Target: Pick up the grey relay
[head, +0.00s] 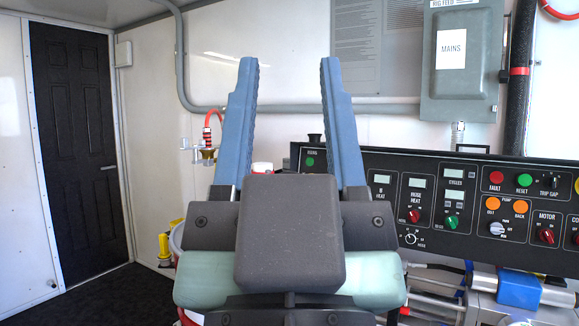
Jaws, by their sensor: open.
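My gripper (290,64) is in the middle of the head view, pointing up, with its two blue fingers wide apart. Nothing is between the fingers; the white wall shows through the gap. I cannot make out a grey relay in this view. My gripper and its dark wrist block hide part of the control panel (461,229) and what lies behind them.
The black control panel with knobs and buttons spans the right side. A grey box marked MAINS (462,92) and a grey conduit (290,108) are on the wall. Metal machinery (480,298) sits below the panel. A black door (75,150) and open dark floor are left.

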